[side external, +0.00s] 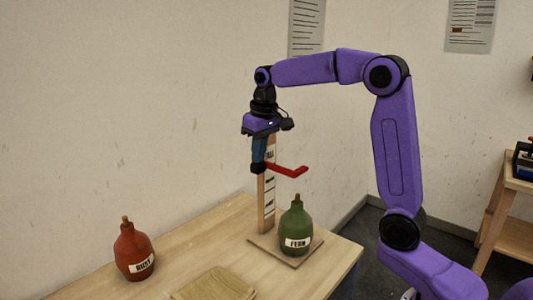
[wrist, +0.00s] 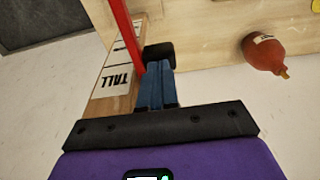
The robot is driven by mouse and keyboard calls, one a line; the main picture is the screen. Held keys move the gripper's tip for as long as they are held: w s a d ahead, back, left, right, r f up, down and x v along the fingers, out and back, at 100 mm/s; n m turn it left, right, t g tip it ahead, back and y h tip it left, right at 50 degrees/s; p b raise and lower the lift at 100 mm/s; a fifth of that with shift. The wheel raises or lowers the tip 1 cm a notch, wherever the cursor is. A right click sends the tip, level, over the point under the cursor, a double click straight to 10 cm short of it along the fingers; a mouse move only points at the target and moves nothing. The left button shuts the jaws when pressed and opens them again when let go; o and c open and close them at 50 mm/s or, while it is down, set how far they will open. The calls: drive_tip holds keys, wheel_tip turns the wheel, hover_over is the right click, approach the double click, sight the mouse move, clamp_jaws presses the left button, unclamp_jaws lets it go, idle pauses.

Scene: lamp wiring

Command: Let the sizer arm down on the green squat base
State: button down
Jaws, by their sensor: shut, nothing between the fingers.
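The sizer is an upright wooden post (side external: 270,190) with printed height marks, topped by a TALL label in the wrist view (wrist: 116,80). Its red sizer arm (side external: 288,169) sticks out to the right from a black slider block (side external: 257,168), higher than the green base's top. The green squat base (side external: 296,232), labelled FERN, stands upright on the sizer's foot board (side external: 262,246), beside the post. My gripper (side external: 259,160) points down with its blue fingers shut and empty, tips at the black block. In the wrist view, the fingers (wrist: 156,72) and block (wrist: 158,54) look close; contact is unclear.
A rust-red base (side external: 134,254), labelled RUST, stands at the table's left; it also shows in the wrist view (wrist: 274,54). A wooden board (side external: 214,284) lies at the front. The table's right edge is close to the foot board.

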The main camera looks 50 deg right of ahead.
sight(259, 173)
drive_tip(key=shift+f, duration=3.25)
wheel_tip(259, 173, up, 16)
idle(0.5)
drive_tip(key=shift+f, duration=0.15)
